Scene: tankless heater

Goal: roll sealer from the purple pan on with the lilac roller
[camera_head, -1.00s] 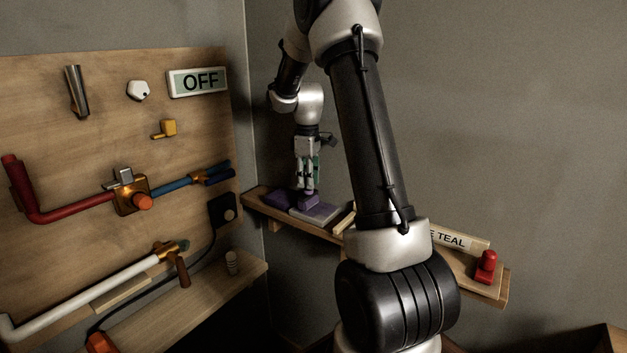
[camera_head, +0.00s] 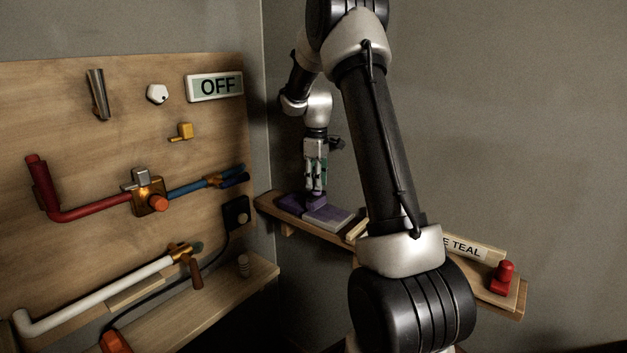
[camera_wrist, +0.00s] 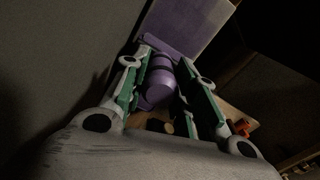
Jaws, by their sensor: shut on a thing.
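My gripper (camera_head: 315,188) hangs over the shelf at the back and is shut on the lilac roller (camera_head: 317,197). In the wrist view the roller's rounded body (camera_wrist: 159,82) lies between the two green-lined fingers. Contact below the roller is unclear.
The shelf (camera_head: 285,227) also carries a sign ending in "TEAL" (camera_head: 477,246) and a red object (camera_head: 502,276). At left a wooden board (camera_head: 60,110) holds red, blue and white pipes and an "OFF" sign (camera_head: 215,86). My arm hides part of the shelf.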

